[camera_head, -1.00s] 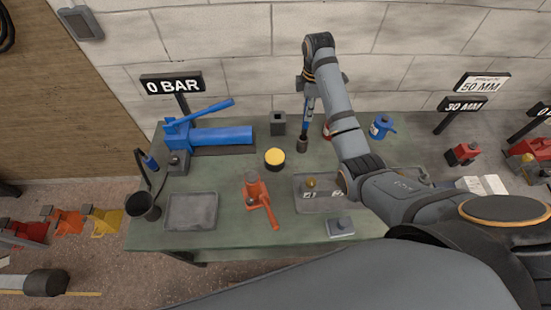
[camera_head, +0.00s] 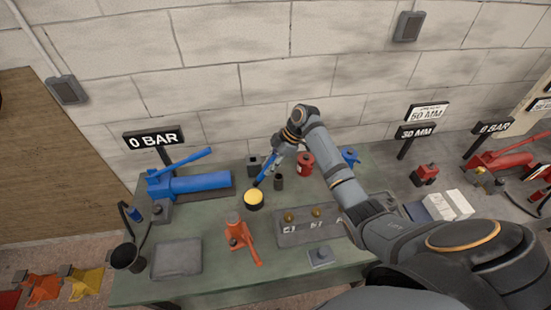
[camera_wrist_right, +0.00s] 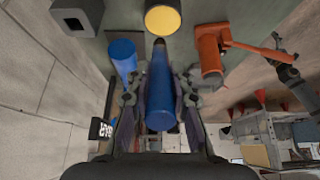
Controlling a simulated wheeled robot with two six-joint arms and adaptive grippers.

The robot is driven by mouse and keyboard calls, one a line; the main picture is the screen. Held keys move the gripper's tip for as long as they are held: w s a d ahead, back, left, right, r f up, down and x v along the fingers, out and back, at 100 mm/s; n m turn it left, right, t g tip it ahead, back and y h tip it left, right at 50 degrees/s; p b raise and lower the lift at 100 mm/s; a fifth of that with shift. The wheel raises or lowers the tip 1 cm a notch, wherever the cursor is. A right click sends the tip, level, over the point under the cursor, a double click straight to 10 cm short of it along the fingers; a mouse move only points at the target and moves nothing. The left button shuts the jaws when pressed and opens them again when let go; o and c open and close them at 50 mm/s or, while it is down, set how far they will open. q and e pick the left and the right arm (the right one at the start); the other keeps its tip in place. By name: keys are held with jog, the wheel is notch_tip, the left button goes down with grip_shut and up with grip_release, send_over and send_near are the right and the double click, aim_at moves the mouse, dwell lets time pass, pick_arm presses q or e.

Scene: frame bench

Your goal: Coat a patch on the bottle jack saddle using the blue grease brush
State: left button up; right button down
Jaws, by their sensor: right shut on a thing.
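My right gripper (camera_head: 280,153) is shut on the blue grease brush (camera_head: 265,167), whose handle also fills the middle of the right wrist view (camera_wrist_right: 160,95). The brush slants, its dark tip down beside the far rim of the yellow-topped tin (camera_head: 253,198); I cannot tell whether they touch. The tin also shows past the tip in the right wrist view (camera_wrist_right: 162,18). The orange bottle jack (camera_head: 238,232) stands in front of the tin, its handle pointing toward the near edge; it also shows in the right wrist view (camera_wrist_right: 210,52).
A dark holder (camera_head: 279,183) stands empty right of the brush. A blue pump (camera_head: 200,184) lies at left behind a grey tray (camera_head: 177,258). A marked tray (camera_head: 300,232) with brass pieces is right of the jack. A red can (camera_head: 305,163) stands behind.

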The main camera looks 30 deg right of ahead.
jog(key=shift+s+a+r+y, duration=0.4)
jog(key=shift+s+a+y, duration=0.05)
jog(key=shift+s+y, duration=0.05)
jog(key=shift+w+f, duration=0.15)
jog(key=shift+w, duration=0.05)
jog(key=shift+w+f+b, duration=0.35)
jog(key=shift+f+b, duration=0.2)
jog(key=shift+f, duration=0.35)
pick_arm(q)
jog(key=f+b, duration=0.2)
jog(key=s+f+b, duration=0.1)
jog(key=f+b, duration=0.1)
jog(key=shift+f, duration=0.4)
pick_arm(e)
notch_tip(320, 180, down, 5)
jog(key=shift+s+r, duration=0.15)
jog(key=shift+r, duration=0.05)
pick_arm(q)
jog(key=shift+w, duration=0.15)
pick_arm(e)
jog(key=shift+r, duration=0.1)
pick_arm(q)
jog(key=shift+w, duration=0.15)
jog(key=shift+f+b, duration=0.25)
jog(key=shift+b, duration=0.1)
pick_arm(e)
jog(key=shift+f, duration=0.45)
